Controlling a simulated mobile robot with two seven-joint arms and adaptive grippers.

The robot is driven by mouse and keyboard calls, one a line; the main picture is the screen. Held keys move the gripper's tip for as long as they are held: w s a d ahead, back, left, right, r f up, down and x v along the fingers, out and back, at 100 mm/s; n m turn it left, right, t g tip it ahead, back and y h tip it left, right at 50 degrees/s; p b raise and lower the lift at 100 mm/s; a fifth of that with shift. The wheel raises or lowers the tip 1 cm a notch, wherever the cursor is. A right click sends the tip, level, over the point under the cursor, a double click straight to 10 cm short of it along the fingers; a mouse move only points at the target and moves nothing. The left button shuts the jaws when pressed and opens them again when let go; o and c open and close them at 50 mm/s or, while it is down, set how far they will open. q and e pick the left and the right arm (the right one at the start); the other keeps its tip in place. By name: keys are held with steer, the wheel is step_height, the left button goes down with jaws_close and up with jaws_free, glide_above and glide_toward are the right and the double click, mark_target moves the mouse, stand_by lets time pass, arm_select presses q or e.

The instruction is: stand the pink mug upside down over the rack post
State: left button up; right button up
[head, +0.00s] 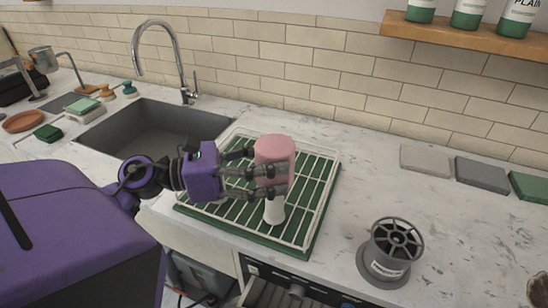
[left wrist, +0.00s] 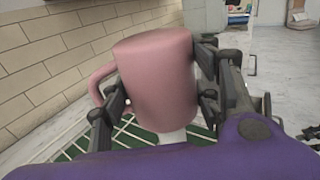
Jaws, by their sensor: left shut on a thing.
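The pink mug (head: 274,152) is upside down, its closed base facing up, above the drying rack. It also shows in the left wrist view (left wrist: 157,75), with its handle (left wrist: 103,85) on the left. My left gripper (head: 268,178) is shut on the mug's sides. A white post (head: 274,209) stands on the rack (head: 318,165) directly below the mug. Its top is hidden by the mug and fingers, so I cannot tell how far it reaches inside. In the left wrist view the white post (left wrist: 172,137) shows just under the mug's rim. My right gripper is not in view.
The rack lies on a green mat (head: 309,250) beside the grey sink (head: 160,130) and tap (head: 165,50). A grey round device (head: 390,252) stands right of the rack. Grey and green slabs (head: 481,173) lie along the wall. The counter between is clear.

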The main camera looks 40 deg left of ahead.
arm_select(q)
step_height(320, 180, down, 2)
steer(key=shift+f+b, duration=0.15)
steer(key=shift+b, duration=0.45)
steer(key=shift+f+b, duration=0.6)
steer(key=shift+f, duration=0.25)
step_height(320, 180, down, 2)
steer(key=shift+f+b, duration=0.15)
steer(key=shift+b, duration=0.75)
steer(key=shift+f+b, duration=0.55)
steer(key=shift+f, duration=0.25)
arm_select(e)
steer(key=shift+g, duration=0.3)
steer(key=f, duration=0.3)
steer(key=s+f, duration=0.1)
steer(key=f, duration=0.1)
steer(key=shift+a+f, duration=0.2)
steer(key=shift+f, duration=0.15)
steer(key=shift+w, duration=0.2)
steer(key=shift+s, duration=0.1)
arm_select(q)
steer(key=shift+f, duration=0.2)
steer(key=shift+b, duration=0.3)
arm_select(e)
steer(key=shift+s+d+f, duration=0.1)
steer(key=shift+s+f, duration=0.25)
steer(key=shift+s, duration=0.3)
